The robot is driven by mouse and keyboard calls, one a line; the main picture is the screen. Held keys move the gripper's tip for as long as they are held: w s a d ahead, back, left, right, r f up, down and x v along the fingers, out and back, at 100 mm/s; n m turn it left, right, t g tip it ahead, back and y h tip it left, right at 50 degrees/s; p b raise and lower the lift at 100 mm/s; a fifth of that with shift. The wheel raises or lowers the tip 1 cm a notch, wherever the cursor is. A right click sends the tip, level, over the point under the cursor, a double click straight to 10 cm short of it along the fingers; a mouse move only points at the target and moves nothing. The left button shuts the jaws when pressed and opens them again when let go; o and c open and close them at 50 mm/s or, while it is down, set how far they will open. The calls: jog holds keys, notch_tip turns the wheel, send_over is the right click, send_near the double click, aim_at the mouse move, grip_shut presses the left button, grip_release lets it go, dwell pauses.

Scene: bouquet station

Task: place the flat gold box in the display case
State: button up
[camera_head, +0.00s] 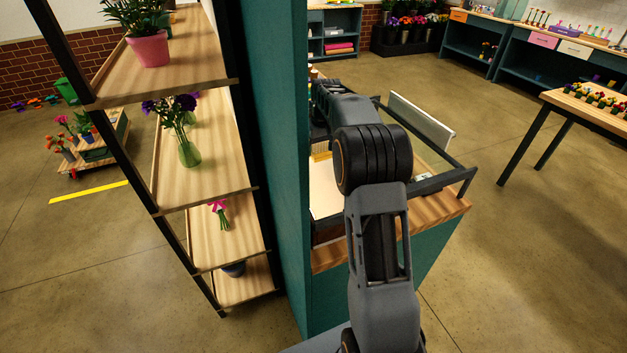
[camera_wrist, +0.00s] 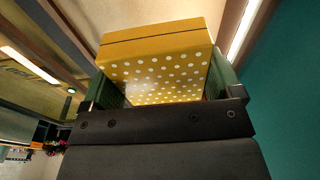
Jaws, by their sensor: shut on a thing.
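The flat gold box (camera_wrist: 165,60), with white dots on one face, fills the middle of the wrist view. My gripper (camera_wrist: 163,84) is shut on it, with one green finger pad at each side. In the head view my arm hides the gripper and most of what is around it. A small yellow patch shows left of my arm there; I cannot tell if it is the box. The black-framed case with a wooden base (camera_head: 437,208), seemingly the display case, stands behind my arm. Its inside is partly hidden.
A tall teal panel (camera_head: 277,150) stands just left of my arm and the case. A shelf unit (camera_head: 205,185) with flower vases is left of the panel. A wooden table (camera_head: 590,108) stands at the right. The floor between is clear.

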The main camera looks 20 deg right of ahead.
aim_at(319, 181)
jog(key=shift+w+f+b, duration=0.25)
jog(key=shift+f+b, duration=0.45)
jog(key=shift+f, duration=0.4)
notch_tip(319, 181, down, 10)
jog(key=shift+w+f+p, duration=0.1)
jog(key=shift+p, duration=0.4)
jog(key=o, duration=0.8)
jog(key=shift+f, duration=0.1)
jog(key=r, duration=0.4)
jog(key=s+r, duration=0.1)
jog(key=r, duration=0.3)
jog(key=r+b, duration=0.1)
jog(key=r, duration=0.3)
jog(key=shift+s+r, duration=0.1)
jog(key=shift+s, duration=0.15)
